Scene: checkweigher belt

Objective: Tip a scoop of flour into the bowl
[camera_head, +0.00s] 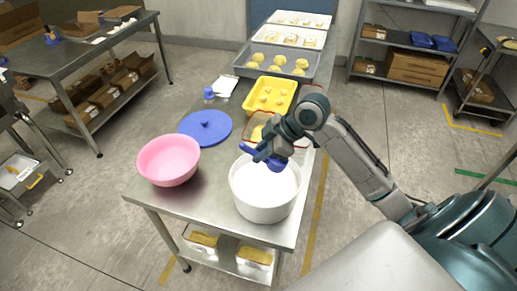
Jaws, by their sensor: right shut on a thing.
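A pink bowl (168,160) stands upright on the near left part of the steel table. A large white tub (263,211) stands to its right, near the table's front right corner, with pale contents that look like flour. My right gripper (262,155) is over the tub, shut on a blue scoop (277,164). The scoop is at the tub's mouth; I cannot tell whether it holds flour or touches the contents. The gripper partly hides the scoop and the tub's far rim. My left gripper is not in view.
A blue lid (206,126) lies behind the bowl and tub. A yellow tray (270,95) and a brown-rimmed dish (256,128) stand behind the tub. Trays of dough (240,71) fill the table's far end. Bare steel lies between bowl and tub.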

